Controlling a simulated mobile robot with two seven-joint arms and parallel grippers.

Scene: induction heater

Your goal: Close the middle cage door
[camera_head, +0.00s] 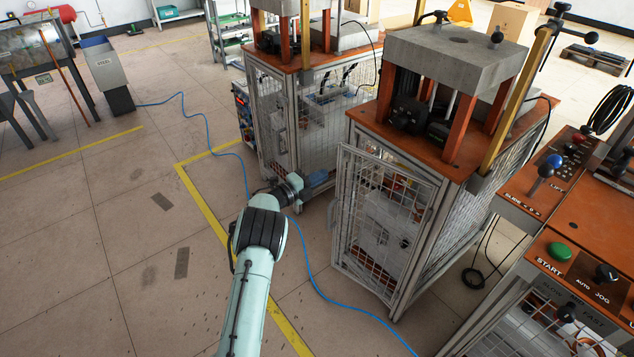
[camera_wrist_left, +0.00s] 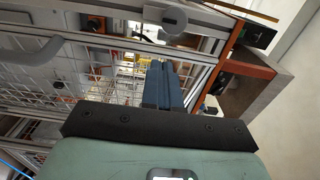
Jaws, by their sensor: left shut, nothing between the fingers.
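The middle cage door (camera_head: 384,228) is a grey-framed wire mesh panel on the front of the middle machine's cage. It appears to stand a little out from the cage frame, though the exact gap is hard to tell. My left gripper (camera_head: 320,179) is just left of the door's left edge, at about its upper half. Its blue-grey fingers (camera_wrist_left: 163,86) are together and empty. In the left wrist view they point at metal bars and wire mesh (camera_wrist_left: 110,62); contact cannot be told. My right gripper is out of view.
The middle machine (camera_head: 452,52) has an orange top and grey block. Another caged machine (camera_head: 300,125) stands behind my left gripper. A control console (camera_head: 575,225) is at the right. A blue hose (camera_head: 325,297) crosses the floor; open floor (camera_head: 110,230) lies left.

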